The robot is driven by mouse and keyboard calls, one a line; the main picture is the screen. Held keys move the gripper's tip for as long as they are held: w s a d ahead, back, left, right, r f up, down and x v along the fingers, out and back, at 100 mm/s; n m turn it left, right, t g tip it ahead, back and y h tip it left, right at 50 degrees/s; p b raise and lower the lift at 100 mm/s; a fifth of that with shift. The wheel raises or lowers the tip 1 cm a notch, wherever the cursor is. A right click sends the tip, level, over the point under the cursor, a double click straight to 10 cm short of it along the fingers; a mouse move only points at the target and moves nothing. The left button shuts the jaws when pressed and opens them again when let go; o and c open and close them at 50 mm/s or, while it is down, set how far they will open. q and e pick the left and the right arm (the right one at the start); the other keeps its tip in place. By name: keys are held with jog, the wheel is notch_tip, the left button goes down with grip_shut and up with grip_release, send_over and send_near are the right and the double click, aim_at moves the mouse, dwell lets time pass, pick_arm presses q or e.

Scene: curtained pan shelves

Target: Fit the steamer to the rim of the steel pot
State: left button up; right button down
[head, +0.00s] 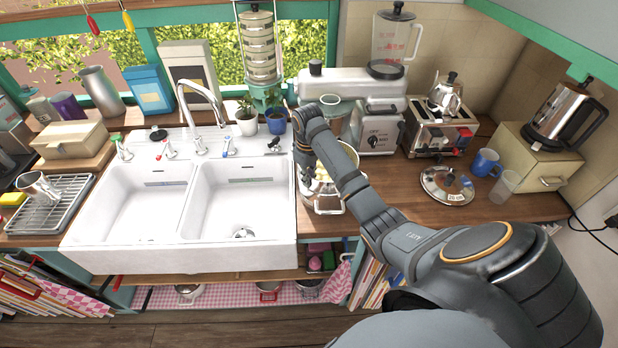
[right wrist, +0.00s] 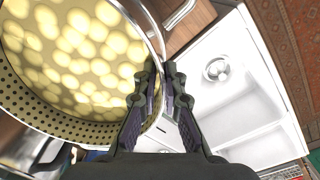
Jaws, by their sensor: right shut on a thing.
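The steamer (head: 324,174) is a round perforated steel basket with pale yellow slices inside. It is at the counter's front, right of the sink, partly behind my right arm. The steel pot (head: 325,207) shows just below it, mostly hidden. I cannot tell whether the steamer is seated on the pot's rim or held slightly above it. My right gripper (head: 307,172) is shut on the steamer's edge on the sink side. In the right wrist view, the fingers (right wrist: 160,92) pinch the rim of the steamer (right wrist: 60,122), which fills the upper left. My left gripper is not in view.
A white double sink (head: 190,200) lies left of the pot. A steel lid (head: 447,186), blue mug (head: 486,162) and glass (head: 505,187) stand to the right. Some bare counter shows between pot and lid.

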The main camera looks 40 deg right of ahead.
jog(key=shift+f, duration=0.1)
jog(key=c, duration=1.4)
grip_release()
jog(key=shift+f, duration=0.15)
